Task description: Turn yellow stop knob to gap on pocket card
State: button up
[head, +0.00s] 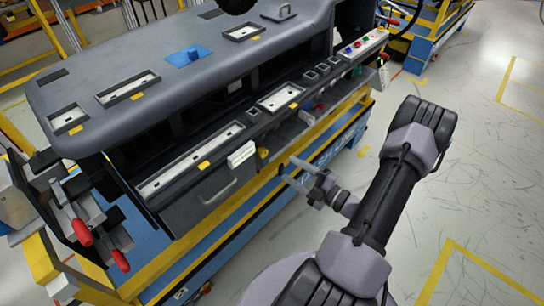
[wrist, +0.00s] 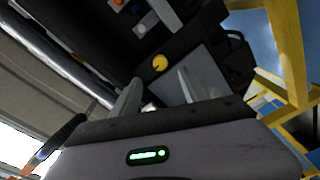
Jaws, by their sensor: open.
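The yellow stop knob (head: 263,153) sits low on the front of the dark dashboard module, just right of a white card (head: 241,154) with small print. The print and any gap on the card are too small to read. In the wrist view the knob (wrist: 159,63) is a round yellow disc with a darker mark, on a dark panel beyond the fingertips. My gripper (head: 292,171) is open and empty, right of the knob in the head view and apart from it. Its two fingers also show in the wrist view (wrist: 158,93).
A drawer handle (head: 220,192) is below the card. The module stands on a blue and yellow cart (head: 250,187). Red-handled clamps (head: 82,232) stick out at the left end. A switch panel (head: 362,46) is at the far right. The floor to the right is clear.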

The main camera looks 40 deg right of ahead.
aim_at(266, 154)
jog(key=w, duration=0.3)
jog(key=w+a+b, duration=0.1)
jog(key=w, duration=0.2)
jog(key=w+b, duration=0.1)
jog(key=w, duration=0.2)
jog(key=shift+w+a, duration=0.2)
jog(key=shift+w, duration=0.15)
grip_shut()
